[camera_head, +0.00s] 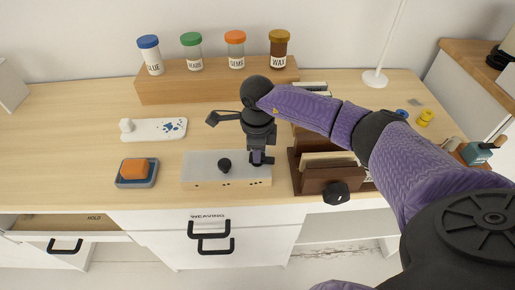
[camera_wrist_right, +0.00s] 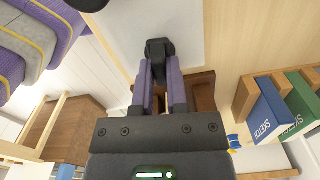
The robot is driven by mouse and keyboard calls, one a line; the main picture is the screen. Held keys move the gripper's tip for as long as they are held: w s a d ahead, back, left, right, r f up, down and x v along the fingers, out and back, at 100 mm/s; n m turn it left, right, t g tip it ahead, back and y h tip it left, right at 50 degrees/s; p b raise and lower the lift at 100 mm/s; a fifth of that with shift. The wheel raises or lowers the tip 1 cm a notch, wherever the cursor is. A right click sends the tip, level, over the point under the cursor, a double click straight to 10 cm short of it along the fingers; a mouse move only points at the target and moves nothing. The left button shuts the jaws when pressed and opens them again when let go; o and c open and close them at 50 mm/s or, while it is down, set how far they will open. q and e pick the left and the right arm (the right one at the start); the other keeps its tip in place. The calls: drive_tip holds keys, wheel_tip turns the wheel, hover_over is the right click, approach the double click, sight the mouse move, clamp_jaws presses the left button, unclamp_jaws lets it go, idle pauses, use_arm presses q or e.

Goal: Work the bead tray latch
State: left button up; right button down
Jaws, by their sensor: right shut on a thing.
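The bead tray appears to be a low box (camera_head: 200,170) with a grey top and a pale wooden front, near the desk's front edge. A black knob (camera_head: 225,165) stands on its top. My right gripper (camera_head: 258,158) points down at the box's right end, its fingers shut on a small black part. In the right wrist view this black part (camera_wrist_right: 159,48), likely the latch handle, shows at the tips of the purple fingers (camera_wrist_right: 160,85). The gripper hides most of it in the head view. My left gripper is not in view.
A brown organizer (camera_head: 312,185) stands close right of the box. An orange block (camera_head: 134,168) in a blue-grey dish and a white paw-print board (camera_head: 160,129) lie left. A wooden riser (camera_head: 180,88) with several jars is behind. A drawer (camera_head: 85,222) at left is open.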

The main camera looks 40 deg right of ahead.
drive_tip(key=m+p, duration=0.1)
drive_tip(key=m, duration=0.2)
drive_tip(key=shift+r+m+p, duration=0.15)
drive_tip(key=shift+m+p, duration=0.15)
drive_tip(key=shift+p, duration=0.05)
drive_tip(key=m+p, duration=0.1)
drive_tip(key=m, duration=0.1)
drive_tip(key=shift+m, duration=0.4)
drive_tip(key=m+p, duration=0.2)
drive_tip(key=m, duration=0.2)
drive_tip(key=shift+m+p, duration=0.3)
drive_tip(key=shift+p, duration=0.05)
drive_tip(key=shift+m+p, duration=0.6)
drive_tip(key=shift+m, duration=0.6)
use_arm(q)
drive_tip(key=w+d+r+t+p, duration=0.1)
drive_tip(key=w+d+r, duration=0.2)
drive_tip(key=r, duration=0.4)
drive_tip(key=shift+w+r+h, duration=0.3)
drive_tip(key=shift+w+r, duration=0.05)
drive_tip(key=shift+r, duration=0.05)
use_arm(e)
drive_tip(key=shift+m, duration=1.5)
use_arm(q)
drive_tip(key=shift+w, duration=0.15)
use_arm(e)
drive_tip(key=c, duration=0.6)
unclamp_jaws()
drive_tip(key=shift+c, duration=0.2)
